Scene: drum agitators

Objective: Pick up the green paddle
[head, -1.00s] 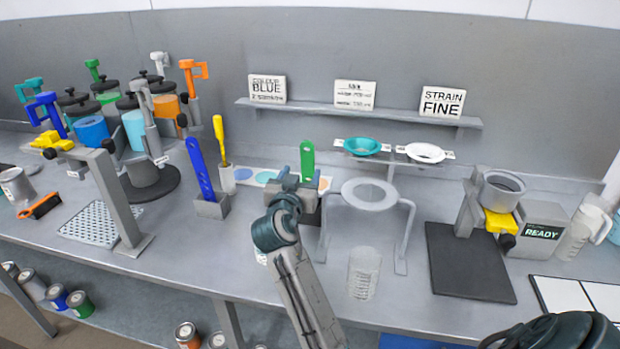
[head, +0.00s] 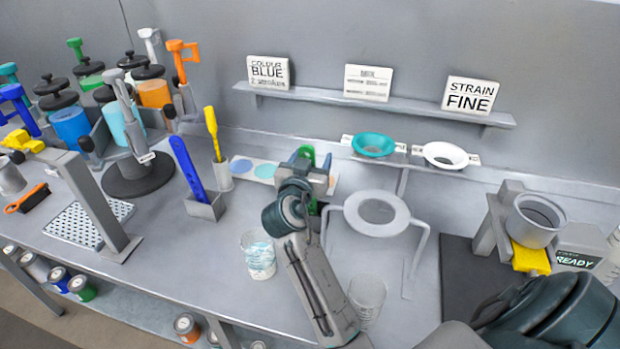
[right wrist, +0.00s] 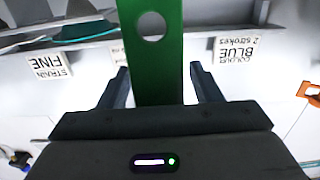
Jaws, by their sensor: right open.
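The green paddle (head: 308,151) stands upright at the back of the bench, largely hidden behind my right gripper (head: 306,176) in the head view. In the right wrist view the green paddle (right wrist: 155,70) is a flat green bar with a round hole. It passes between the two dark fingers of my right gripper (right wrist: 160,85), which are apart with a gap visible on each side of it. Its lower end and holder are mostly hidden. My left gripper is not in view.
A blue paddle (head: 187,168) and a yellow-handled tool (head: 212,135) stand in holders to the left. A ring stand (head: 377,212) is close on the right. A clear cup (head: 367,298) and a cup with blue-white contents (head: 258,257) flank my forearm.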

